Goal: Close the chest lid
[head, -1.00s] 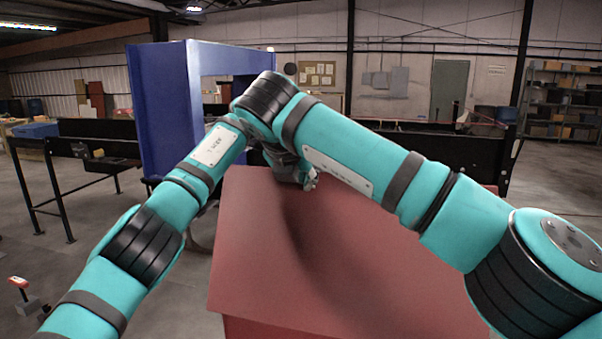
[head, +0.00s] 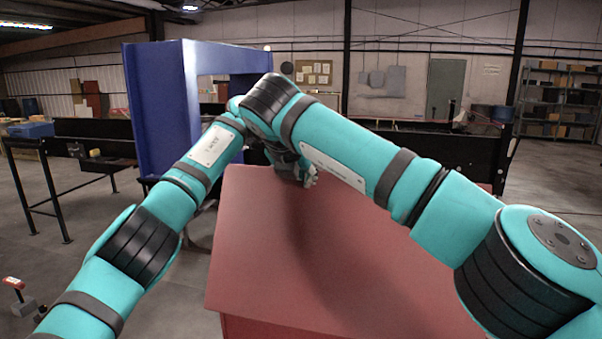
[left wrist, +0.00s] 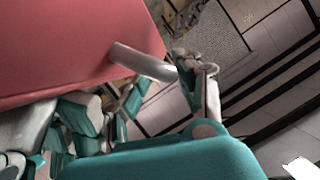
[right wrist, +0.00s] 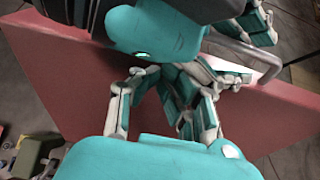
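The red chest (head: 270,270) stands in front of me, with its broad lid facing up. I cannot tell whether the lid rests fully shut. A grey bar handle (left wrist: 143,62) at the edge of the red panel shows in the left wrist view, and also in the right wrist view (right wrist: 248,55). My left gripper (left wrist: 150,100) has its fingers spread beside the handle; no firm hold shows. My right gripper (right wrist: 165,85) has its fingers apart close to the panel and the left gripper. In the head view my right gripper (head: 303,172) is at the lid's far edge, partly hidden by the arm.
A blue detector frame (head: 160,110) stands behind the chest at the left. Black conveyors (head: 85,140) run left and behind. My two arms cross close together above the lid. The floor at the left is mostly open. Shelves (head: 560,100) stand far right.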

